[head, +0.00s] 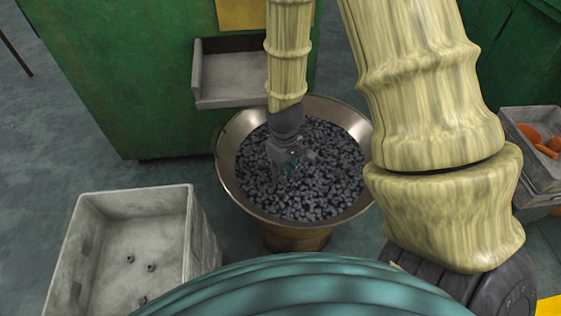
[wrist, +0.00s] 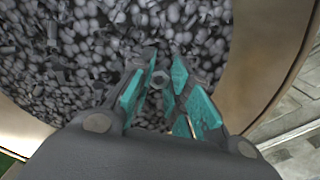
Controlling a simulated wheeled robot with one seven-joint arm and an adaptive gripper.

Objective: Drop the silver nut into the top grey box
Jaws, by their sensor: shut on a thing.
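My gripper (head: 288,166) is down at the heap of nuts in the round metal bowl (head: 232,186). In the wrist view its teal-padded fingers (wrist: 158,95) are closed in on a silver nut (wrist: 160,78), which sits between the fingertips just over the pile. Many grey nuts (head: 322,180) fill the bowl. A grey box (head: 112,205) stands on the floor at the lower left with several small nuts on its bottom. Whether it is the top one of a stack cannot be seen.
A green machine (head: 120,80) with a grey tray (head: 232,92) stands behind the bowl. At the right, a grey bin (head: 520,118) holds orange items (head: 535,138). Grey floor (head: 35,130) is clear at the left.

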